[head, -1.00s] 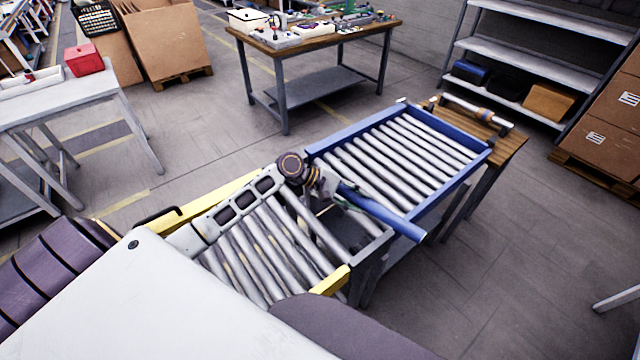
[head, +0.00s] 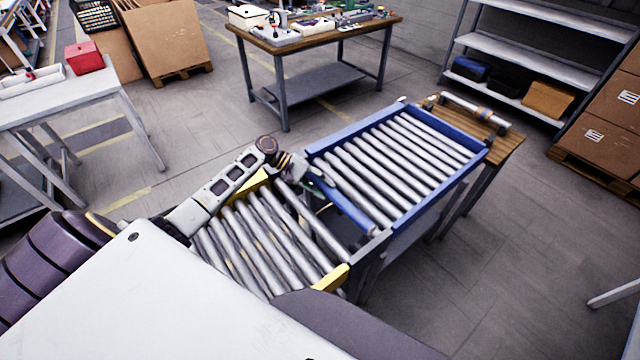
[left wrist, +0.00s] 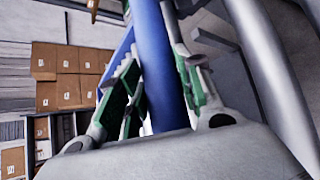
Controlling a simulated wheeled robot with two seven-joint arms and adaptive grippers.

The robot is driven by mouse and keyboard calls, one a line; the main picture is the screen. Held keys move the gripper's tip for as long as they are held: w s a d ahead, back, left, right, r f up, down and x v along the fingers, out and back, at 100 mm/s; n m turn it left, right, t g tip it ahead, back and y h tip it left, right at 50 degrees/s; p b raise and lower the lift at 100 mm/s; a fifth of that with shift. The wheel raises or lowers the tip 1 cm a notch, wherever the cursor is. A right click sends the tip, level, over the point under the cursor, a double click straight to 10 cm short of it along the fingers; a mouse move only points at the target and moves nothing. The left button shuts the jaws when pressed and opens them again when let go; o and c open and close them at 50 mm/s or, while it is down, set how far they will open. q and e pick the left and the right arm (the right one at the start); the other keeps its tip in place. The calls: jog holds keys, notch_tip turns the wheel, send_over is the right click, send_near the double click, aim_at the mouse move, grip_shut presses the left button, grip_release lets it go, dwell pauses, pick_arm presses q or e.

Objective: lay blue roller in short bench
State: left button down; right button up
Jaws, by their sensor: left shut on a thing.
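The blue roller (head: 348,210) is long and smooth. In the head view it lies parallel to the grey rollers, at the near end of the blue-framed roller bench (head: 452,186). My left gripper (head: 318,180) is shut on its upper-left end. The left wrist view shows the blue roller (left wrist: 158,65) between the green-sided fingers. The roller's lower-right end is close to the bench's near corner. I cannot tell whether it is seated. A yellow-framed roller bench (head: 334,279) stands nearer, partly under my left arm. My right gripper is not in view.
A grey roller (head: 470,108) lies on a wooden table (head: 510,140) behind the blue frame. A grey roller (head: 310,220) lies at the far end of the yellow-framed bench. A work table (head: 300,40) and shelves (head: 530,55) stand further back.

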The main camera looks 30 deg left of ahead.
pick_arm(q)
jog(key=shift+a, duration=0.5)
